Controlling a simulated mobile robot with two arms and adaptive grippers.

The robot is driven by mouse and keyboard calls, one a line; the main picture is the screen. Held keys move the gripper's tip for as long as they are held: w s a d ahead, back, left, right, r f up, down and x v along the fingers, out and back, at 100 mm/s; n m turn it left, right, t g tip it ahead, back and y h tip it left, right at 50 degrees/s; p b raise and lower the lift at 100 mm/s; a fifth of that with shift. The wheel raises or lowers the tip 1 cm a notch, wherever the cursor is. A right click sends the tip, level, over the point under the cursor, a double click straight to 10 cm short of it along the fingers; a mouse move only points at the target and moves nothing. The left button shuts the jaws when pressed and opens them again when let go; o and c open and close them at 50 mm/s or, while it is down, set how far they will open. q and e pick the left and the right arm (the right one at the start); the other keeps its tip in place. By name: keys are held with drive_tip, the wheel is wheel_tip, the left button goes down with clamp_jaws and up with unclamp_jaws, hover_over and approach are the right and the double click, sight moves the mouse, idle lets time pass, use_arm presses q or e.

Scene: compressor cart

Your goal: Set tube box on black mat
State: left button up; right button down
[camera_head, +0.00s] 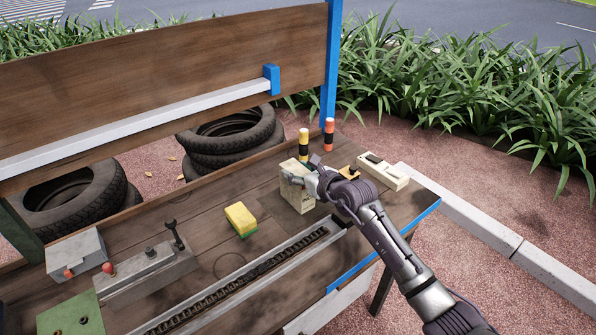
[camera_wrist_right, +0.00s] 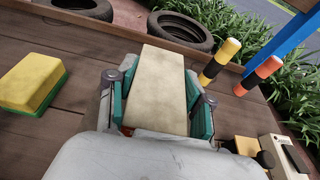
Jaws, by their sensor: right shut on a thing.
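The tube box is a pale beige upright block (camera_head: 296,193) near the right part of the wooden cart top. My right gripper (camera_head: 312,180) is shut on it, coming from the right. In the right wrist view, the tube box (camera_wrist_right: 157,85) sits between the two teal-padded fingers (camera_wrist_right: 158,100). I cannot tell whether its bottom touches the boards or hangs just above. I cannot clearly make out a black mat; a slightly darker patch of the cart top (camera_head: 265,205) shows beside the box. My left gripper is not in view.
A yellow-green sponge (camera_head: 241,219) lies left of the box. A yellow-black post (camera_head: 303,146) and an orange-black post (camera_head: 329,134) stand behind it. A cream device (camera_head: 382,172) lies to the right. A chain rail (camera_head: 245,278) runs along the front. Boards between sponge and box are clear.

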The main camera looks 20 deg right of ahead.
drive_tip(key=shift+c, duration=2.2)
unclamp_jaws()
drive_tip(key=v, duration=1.2)
drive_tip(key=shift+s+r, duration=0.1)
drive_tip(key=shift+r, duration=0.05)
